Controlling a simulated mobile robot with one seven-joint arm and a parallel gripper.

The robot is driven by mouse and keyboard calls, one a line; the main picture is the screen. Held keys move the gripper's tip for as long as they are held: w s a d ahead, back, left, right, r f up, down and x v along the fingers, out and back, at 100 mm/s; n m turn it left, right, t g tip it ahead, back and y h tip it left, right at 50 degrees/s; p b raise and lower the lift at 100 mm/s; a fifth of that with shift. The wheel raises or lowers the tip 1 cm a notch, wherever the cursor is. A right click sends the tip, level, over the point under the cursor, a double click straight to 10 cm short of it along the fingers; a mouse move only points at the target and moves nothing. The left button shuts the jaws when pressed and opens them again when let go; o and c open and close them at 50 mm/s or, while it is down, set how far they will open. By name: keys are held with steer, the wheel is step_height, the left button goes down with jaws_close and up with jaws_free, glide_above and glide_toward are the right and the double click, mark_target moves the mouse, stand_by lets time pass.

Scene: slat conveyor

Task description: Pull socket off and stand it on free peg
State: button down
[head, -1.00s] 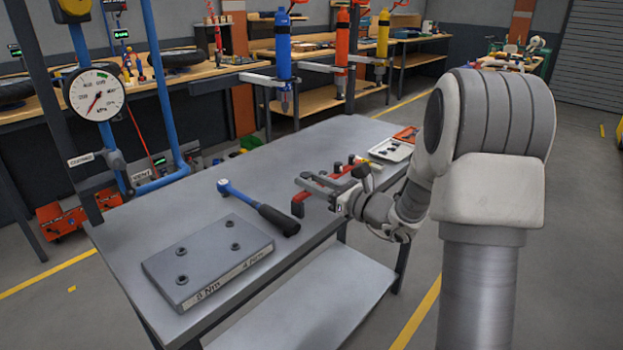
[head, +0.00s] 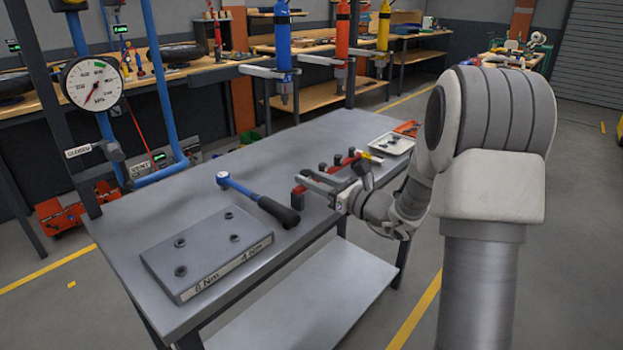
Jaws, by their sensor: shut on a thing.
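A red rail (head: 342,164) with several dark upright sockets or pegs, one of them a dark socket (head: 337,161), lies on the grey table. My gripper (head: 308,182) is at the near end of this rail, its jaws level and shut on a socket that is largely hidden by the fingers. Which peg lies under it I cannot tell. A torque wrench (head: 246,194) with a blue shaft and black handle lies just left of my gripper. Its round head points away, left.
A thick grey plate (head: 205,248) with several holes sits at the table's near left. A white tray (head: 392,143) stands at the far right. Blue, red and yellow hanging tools are behind the table. The table's middle back is clear.

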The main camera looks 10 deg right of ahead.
steer(key=shift+f, duration=0.3)
steer(key=c, duration=0.5)
jaws_free()
steer(key=shift+d, duration=0.1)
steer(key=p+v, duration=0.2)
steer(key=v, duration=1.5)
steer(key=shift+s, duration=0.15)
